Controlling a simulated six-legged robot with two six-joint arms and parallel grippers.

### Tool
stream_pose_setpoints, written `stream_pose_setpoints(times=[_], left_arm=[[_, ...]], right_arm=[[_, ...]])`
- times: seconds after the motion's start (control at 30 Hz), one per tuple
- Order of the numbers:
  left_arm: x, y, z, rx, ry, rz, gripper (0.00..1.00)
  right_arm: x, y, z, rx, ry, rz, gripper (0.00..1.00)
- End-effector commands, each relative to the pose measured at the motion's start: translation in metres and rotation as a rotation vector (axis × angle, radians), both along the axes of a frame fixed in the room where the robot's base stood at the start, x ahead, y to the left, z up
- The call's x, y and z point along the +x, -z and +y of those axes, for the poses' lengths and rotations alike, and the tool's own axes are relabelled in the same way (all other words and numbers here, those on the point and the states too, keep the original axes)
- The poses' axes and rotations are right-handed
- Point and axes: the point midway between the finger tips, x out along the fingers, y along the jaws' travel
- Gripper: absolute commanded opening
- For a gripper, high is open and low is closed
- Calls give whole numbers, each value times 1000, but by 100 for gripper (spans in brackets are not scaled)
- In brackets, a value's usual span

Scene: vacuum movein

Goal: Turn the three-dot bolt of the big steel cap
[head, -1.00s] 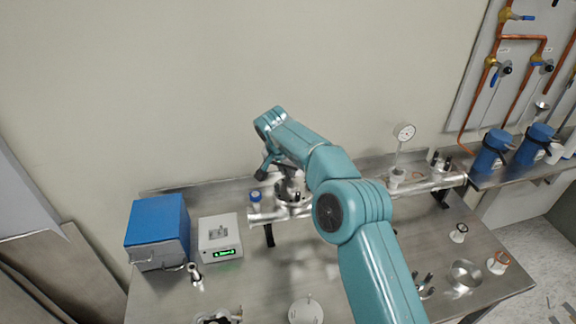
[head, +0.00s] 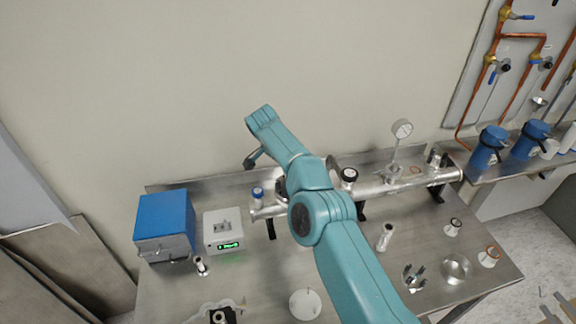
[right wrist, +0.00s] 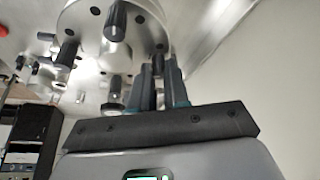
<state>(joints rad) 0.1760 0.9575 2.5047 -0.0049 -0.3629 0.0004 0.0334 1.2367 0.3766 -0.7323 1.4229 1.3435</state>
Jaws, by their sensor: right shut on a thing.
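The big steel cap (right wrist: 138,32) fills the top of the right wrist view, a round plate with holes and dark-gripped bolts around its rim. One bolt (right wrist: 115,21) points towards the camera, and another bolt (right wrist: 67,54) stands at the left. My right gripper (right wrist: 163,72) is at the cap's lower right edge, its fingers shut on a bolt that they mostly hide. I cannot make out dots on any bolt. In the head view my right arm covers the cap and the fingertips. My left gripper is not in view.
A blue box (head: 163,224) and a white controller (head: 222,231) stand at the left. Loose fittings and a round white lid (head: 305,304) lie in front.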

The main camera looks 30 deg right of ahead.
Motion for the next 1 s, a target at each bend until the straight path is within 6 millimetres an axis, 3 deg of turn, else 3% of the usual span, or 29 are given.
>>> stream_pose_setpoints(times=[0.23, 0.27, 0.3, 0.33, 0.83, 0.97, 1.0], left_arm=[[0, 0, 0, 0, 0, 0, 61], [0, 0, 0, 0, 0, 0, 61], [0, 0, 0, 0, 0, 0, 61], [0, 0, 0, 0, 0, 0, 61], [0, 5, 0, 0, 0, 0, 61], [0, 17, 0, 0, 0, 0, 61], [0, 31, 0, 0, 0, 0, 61]], right_arm=[[1, -4, -1, -2, -1, -8, 0], [1, -4, -1, -2, -1, -8, 25], [1, -3, 0, -2, -2, -8, 38], [1, -3, 0, -1, -1, -6, 41], [1, 0, -1, -1, -51, -1, 41], [0, 3, -1, 0, -143, -2, 41], [-1, 8, -2, 0, -196, -3, 41]])
